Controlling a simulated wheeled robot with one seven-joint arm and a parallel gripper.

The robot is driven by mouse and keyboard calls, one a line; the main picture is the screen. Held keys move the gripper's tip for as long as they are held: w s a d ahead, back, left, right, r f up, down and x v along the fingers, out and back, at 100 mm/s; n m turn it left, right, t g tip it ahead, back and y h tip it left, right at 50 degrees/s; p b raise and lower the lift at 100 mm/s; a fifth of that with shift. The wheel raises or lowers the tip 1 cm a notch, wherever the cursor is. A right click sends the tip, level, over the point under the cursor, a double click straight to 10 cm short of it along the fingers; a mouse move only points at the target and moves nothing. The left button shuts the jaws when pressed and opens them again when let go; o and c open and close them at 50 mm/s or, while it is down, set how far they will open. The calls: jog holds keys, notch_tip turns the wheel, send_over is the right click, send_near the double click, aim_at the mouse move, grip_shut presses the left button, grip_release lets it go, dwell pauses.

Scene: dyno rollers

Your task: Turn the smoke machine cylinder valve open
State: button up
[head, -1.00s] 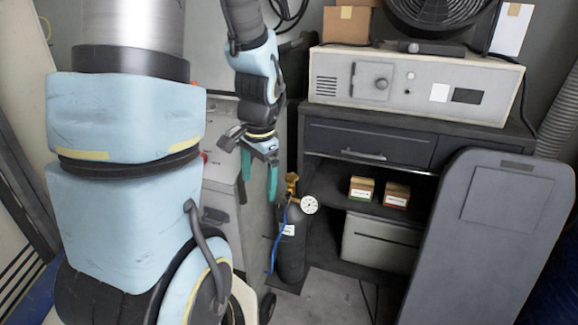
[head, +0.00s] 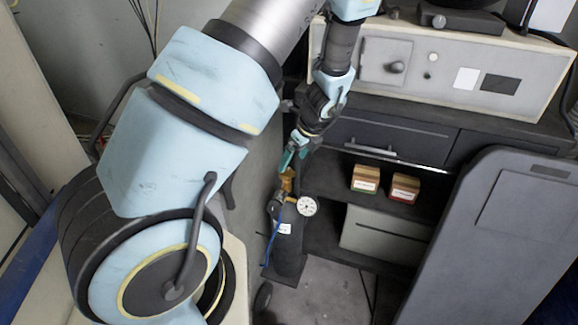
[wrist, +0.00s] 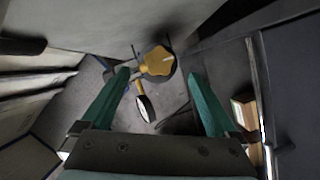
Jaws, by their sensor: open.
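The dark gas cylinder (head: 288,248) stands upright on the floor in front of the shelf unit. A brass valve (head: 287,180) tops it, with a round white gauge (head: 307,206) and a blue hose (head: 271,243) at its neck. My gripper (head: 293,158) is open and empty just above the valve, teal fingers pointing down. In the wrist view the yellow lobed valve knob (wrist: 158,62) appears between the two fingertips, slightly beyond them. The gauge (wrist: 145,108) shows edge-on below the knob. I cannot tell the exact gap between fingers and knob.
A dark cabinet with a drawer (head: 385,137) stands behind, carrying a grey control box (head: 440,75). Two small cartons (head: 366,179) sit on its open shelf. A large grey panel (head: 490,250) leans at the right. Some floor (head: 325,288) is clear beside the cylinder.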

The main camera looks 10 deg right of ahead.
aim_at(287, 172)
jog(key=shift+p+x, duration=0.35)
jog(key=shift+x, duration=2.25)
jog(key=shift+s, duration=0.1)
jog(key=c, duration=1.4)
